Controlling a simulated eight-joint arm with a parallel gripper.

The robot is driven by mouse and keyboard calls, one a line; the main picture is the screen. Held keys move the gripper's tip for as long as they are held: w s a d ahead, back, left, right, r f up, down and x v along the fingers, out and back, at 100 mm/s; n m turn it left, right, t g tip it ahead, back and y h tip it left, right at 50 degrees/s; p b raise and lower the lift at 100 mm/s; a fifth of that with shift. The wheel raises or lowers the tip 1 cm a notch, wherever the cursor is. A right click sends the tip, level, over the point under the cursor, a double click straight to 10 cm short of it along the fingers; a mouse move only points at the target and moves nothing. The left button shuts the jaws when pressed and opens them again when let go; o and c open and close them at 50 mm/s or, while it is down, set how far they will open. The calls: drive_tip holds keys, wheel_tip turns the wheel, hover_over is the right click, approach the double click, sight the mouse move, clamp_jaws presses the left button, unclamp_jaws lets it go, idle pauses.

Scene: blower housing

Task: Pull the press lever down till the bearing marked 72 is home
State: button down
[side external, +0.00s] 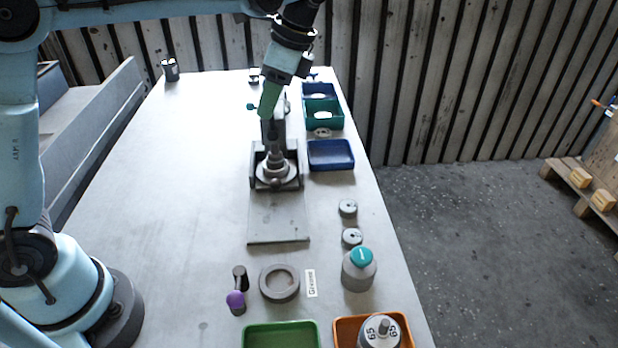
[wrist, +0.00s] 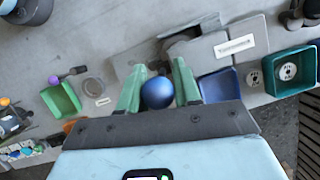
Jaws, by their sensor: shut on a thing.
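The press (side external: 276,170) stands on the table with its grey base plate (side external: 278,222) reaching toward the camera. A round grey part (side external: 274,174) sits under its ram; I cannot read a 72 on it. In the side view my gripper (side external: 267,112) is above the press, at its upper part. In the wrist view my gripper (wrist: 158,88) has its green fingers on either side of a blue ball knob (wrist: 158,93), shut on it. I take this for the lever's knob; the lever's shaft is hidden. The press body (wrist: 190,50) lies beyond the fingers.
Blue tray (side external: 331,155) and teal bin (side external: 324,116) stand right of the press. Small discs (side external: 348,209), a teal-capped container (side external: 359,272), a ring (side external: 279,283), a green tray (side external: 281,335) and an orange tray (side external: 342,333) are nearer the camera.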

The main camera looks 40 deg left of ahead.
drive_tip(key=shift+w+d+g+y, duration=0.4)
drive_tip(key=shift+d+g+y, duration=0.1)
drive_tip(key=shift+y, duration=0.1)
drive_tip(key=c, duration=0.9)
unclamp_jaws()
drive_tip(key=shift+a, duration=0.1)
drive_tip(key=shift+v, duration=3.75)
drive_tip(key=shift+w, duration=0.1)
